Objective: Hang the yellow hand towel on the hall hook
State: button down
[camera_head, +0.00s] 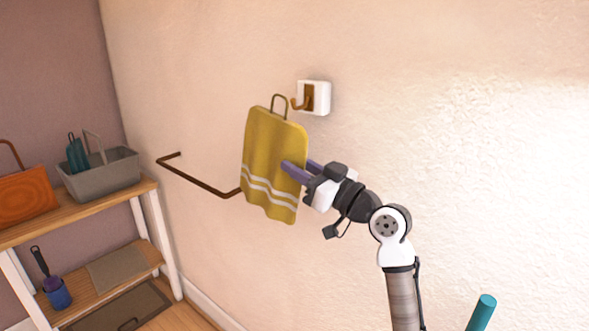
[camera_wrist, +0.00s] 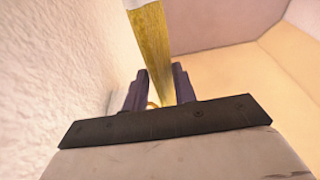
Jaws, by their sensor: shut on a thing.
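The yellow hand towel (camera_head: 265,150) has white stripes near its lower edge and a loop at its top. It hangs upright near the wall, just left of and below the hall hook (camera_head: 307,99), a brown hook on a white plate. In the head view the loop sits left of the hook's tip; whether they touch I cannot tell. My gripper (camera_head: 290,169) is shut on the towel's right edge. In the wrist view the towel (camera_wrist: 151,50) shows edge-on between the purple fingers of my gripper (camera_wrist: 158,88).
A brown wall rail (camera_head: 200,183) runs behind the towel to the left. A wooden shelf (camera_head: 112,201) at left holds a grey basket (camera_head: 100,178) and an orange bag (camera_head: 25,194). A teal cylinder (camera_head: 482,312) stands at lower right. The wall right of the hook is clear.

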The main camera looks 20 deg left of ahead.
jog(key=w+d+f+b, duration=0.2)
jog(key=w, duration=0.3)
jog(key=shift+w, duration=0.15)
dwell(0.5)
jog(key=shift+f, duration=0.1)
dwell(0.7)
jog(key=c, duration=1.1)
grip_release()
jog(key=shift+o, duration=0.2)
